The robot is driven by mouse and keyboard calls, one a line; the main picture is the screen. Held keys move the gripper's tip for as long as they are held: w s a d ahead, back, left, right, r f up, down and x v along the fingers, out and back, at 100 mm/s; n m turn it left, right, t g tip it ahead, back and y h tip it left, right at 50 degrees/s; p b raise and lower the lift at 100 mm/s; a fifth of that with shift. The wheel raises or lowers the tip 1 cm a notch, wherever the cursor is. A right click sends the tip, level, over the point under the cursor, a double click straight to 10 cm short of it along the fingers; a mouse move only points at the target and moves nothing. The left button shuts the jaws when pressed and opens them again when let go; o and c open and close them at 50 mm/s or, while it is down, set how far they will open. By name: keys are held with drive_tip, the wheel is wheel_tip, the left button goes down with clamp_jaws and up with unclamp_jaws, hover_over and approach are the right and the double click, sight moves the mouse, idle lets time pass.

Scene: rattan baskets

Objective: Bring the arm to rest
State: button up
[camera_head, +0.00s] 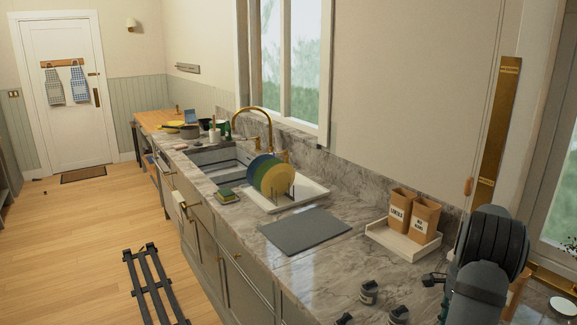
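My arm is at the lower right, large and dark grey, folded over the near right end of the marble counter (345,262). Dark finger-like parts, which look like my gripper (436,292), show just left of the arm, over or near the counter. They are small and partly hidden by the arm. I cannot tell whether they are open or shut, and I see nothing clearly held.
Small grey jars (369,292) stand near the arm. Two brown paper bags (412,211) sit in a white tray (384,233). A grey board (304,230) lies flat. Coloured plates (272,174) stand by the sink (215,159). The wooden floor (95,235) on the left is mostly clear.

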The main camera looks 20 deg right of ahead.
drive_tip(key=shift+f+n+p, duration=0.25)
drive_tip(key=shift+n+p, duration=0.6)
drive_tip(key=shift+n, duration=0.25)
drive_tip(key=n+p, duration=0.2)
drive_tip(key=n, duration=0.2)
drive_tip(key=shift+s, duration=0.1)
drive_tip(key=n+p, duration=0.2)
drive_tip(key=n, duration=0.2)
drive_tip(key=shift+n, duration=0.4)
drive_tip(key=n+p, duration=0.2)
drive_tip(key=n, duration=0.3)
drive_tip(key=shift+n+p, duration=0.3)
drive_tip(key=shift+p, duration=0.1)
wheel_tip(320, 180, up, 2)
drive_tip(key=shift+r+p, duration=0.2)
drive_tip(key=shift+p, duration=0.8)
drive_tip(key=shift+r+p, duration=0.5)
drive_tip(key=shift+r, duration=0.2)
drive_tip(key=shift+f, duration=0.15)
